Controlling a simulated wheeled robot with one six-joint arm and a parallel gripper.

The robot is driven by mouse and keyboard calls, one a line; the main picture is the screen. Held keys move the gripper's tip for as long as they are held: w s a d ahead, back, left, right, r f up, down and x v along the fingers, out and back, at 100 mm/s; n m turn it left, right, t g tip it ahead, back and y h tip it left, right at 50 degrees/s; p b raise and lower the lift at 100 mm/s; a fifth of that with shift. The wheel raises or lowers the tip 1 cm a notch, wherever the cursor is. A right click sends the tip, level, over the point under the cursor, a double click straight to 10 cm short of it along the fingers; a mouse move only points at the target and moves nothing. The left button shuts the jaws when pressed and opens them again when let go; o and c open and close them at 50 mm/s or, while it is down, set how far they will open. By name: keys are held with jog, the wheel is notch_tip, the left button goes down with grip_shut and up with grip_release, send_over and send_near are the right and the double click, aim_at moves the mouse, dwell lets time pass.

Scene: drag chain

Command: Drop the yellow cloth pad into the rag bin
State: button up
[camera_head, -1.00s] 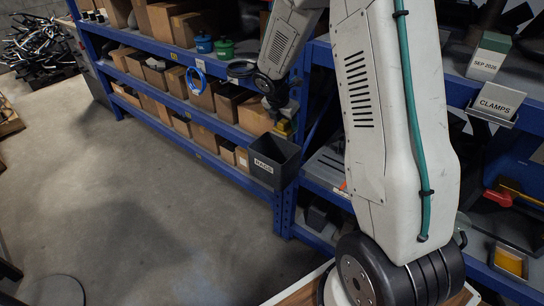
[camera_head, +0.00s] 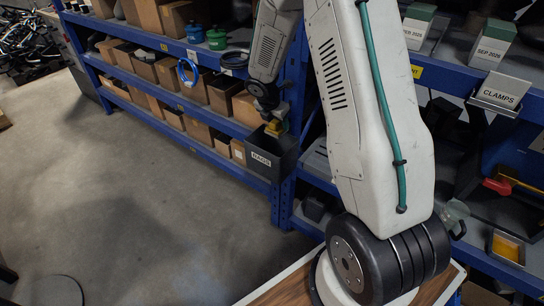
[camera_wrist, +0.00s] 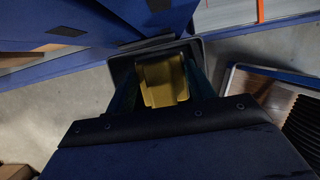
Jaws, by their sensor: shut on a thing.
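The yellow cloth pad (camera_head: 274,129) is held in my gripper (camera_head: 275,122), just above the dark rag bin (camera_head: 262,163). In the wrist view, the pad (camera_wrist: 163,82) sits between the two fingers of my gripper (camera_wrist: 163,92), which is shut on it. The bin's rim (camera_wrist: 197,48) shows around and beyond the pad, so the pad lies within the bin's outline. The bin carries a "RAGS" label and hangs at the blue shelf's front corner. Its inside is mostly hidden by the pad and gripper.
Blue shelving (camera_head: 235,129) with cardboard boxes (camera_head: 222,93) stands behind and left of the bin. A blue coil (camera_head: 187,72) hangs on the middle shelf. At right are a "CLAMPS" sign (camera_head: 501,90) and a tray with a yellow piece (camera_head: 507,248). Floor (camera_head: 130,200) at left is clear.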

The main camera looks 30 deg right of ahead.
jog(key=shift+f, duration=0.3)
jog(key=o, duration=1)
jog(key=shift+o, duration=0.2)
jog(key=shift+r, duration=0.1)
jog(key=v, duration=0.7)
jog(key=shift+a+r, duration=0.15)
jog(key=shift+r, duration=0.2)
